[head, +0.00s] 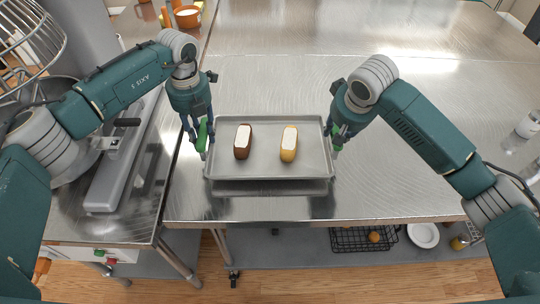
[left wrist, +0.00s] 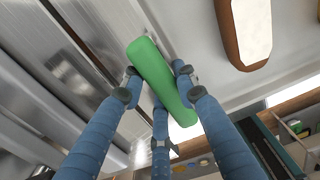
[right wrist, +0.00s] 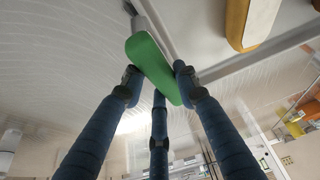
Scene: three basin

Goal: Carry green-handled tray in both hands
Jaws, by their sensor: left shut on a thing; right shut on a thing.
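The grey metal tray (head: 265,169) is in the middle of the head view, over the front part of the steel table. A brown cake with a white top (head: 243,141) and a yellow cake with a white top (head: 289,143) lie on it, apart. My left gripper (head: 203,140) is shut on the left green handle (left wrist: 155,75), seen between its fingers in the left wrist view. My right gripper (head: 336,140) is shut on the right green handle (right wrist: 152,66). A darker shape below the tray looks like its reflection; the gap to the table is hard to judge.
A clear bottle (head: 527,126) is at the right edge. A black basket (head: 365,239) and a white plate (head: 423,235) sit on the lower shelf.

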